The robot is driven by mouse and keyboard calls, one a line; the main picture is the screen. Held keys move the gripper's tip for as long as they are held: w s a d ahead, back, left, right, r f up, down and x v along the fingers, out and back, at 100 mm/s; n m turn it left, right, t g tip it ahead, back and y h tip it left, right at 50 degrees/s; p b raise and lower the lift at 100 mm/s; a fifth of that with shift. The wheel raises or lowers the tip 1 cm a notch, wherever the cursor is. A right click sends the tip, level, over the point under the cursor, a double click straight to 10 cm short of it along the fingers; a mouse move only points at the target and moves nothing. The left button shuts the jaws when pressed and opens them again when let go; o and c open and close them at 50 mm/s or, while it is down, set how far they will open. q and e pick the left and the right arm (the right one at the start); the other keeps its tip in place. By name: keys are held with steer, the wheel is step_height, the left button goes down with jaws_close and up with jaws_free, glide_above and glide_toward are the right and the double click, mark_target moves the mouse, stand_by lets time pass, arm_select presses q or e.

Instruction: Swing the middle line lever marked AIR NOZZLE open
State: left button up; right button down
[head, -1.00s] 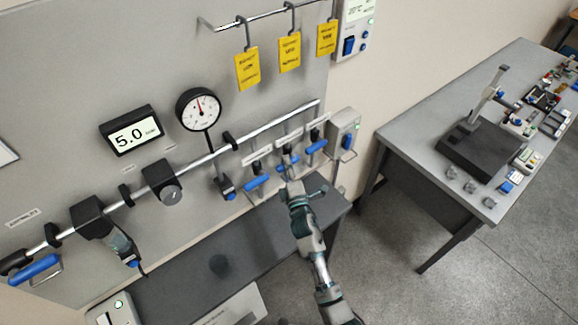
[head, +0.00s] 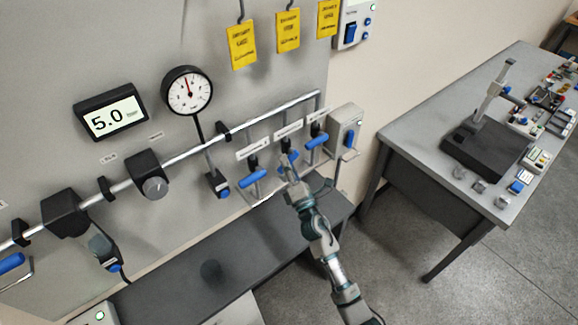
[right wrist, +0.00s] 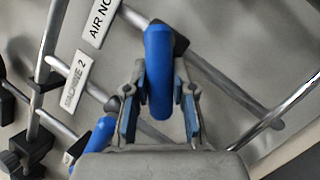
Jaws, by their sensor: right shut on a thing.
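The middle lever (head: 291,157) has a blue handle and hangs below the wall pipe, between two other blue levers. My right gripper (head: 288,169) is at it, its arm reaching up from the lower right and hiding part of it. In the right wrist view the blue handle (right wrist: 158,60) stands between the two fingers of the gripper (right wrist: 159,98), which is shut on it. A white label (right wrist: 103,14) reading "AIR NO", cut off by the frame edge, is up and left of the handle. My left gripper is not in view.
A left blue lever (head: 253,179) and a right blue lever (head: 317,140) flank the middle one closely. A grey switch box (head: 343,130) is to the right. A dark shelf (head: 180,285) lies below. A bench (head: 410,140) stands at the right, with open floor before it.

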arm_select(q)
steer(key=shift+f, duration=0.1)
arm_select(e)
steer(key=shift+s+a+f, duration=0.1)
steer(key=shift+a+f, duration=0.2)
steer(key=shift+f, duration=0.25)
steer(key=c, duration=1)
jaws_free()
steer(key=shift+a, duration=0.1)
steer(key=shift+o, duration=0.3)
steer(key=shift+a+r, duration=0.1)
steer(key=shift+a, duration=0.1)
steer(key=shift+r, duration=0.1)
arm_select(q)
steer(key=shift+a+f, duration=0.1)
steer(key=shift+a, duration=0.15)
arm_select(e)
steer(key=v, duration=1.1)
steer(key=shift+s+f, duration=0.2)
steer(key=shift+s, duration=0.05)
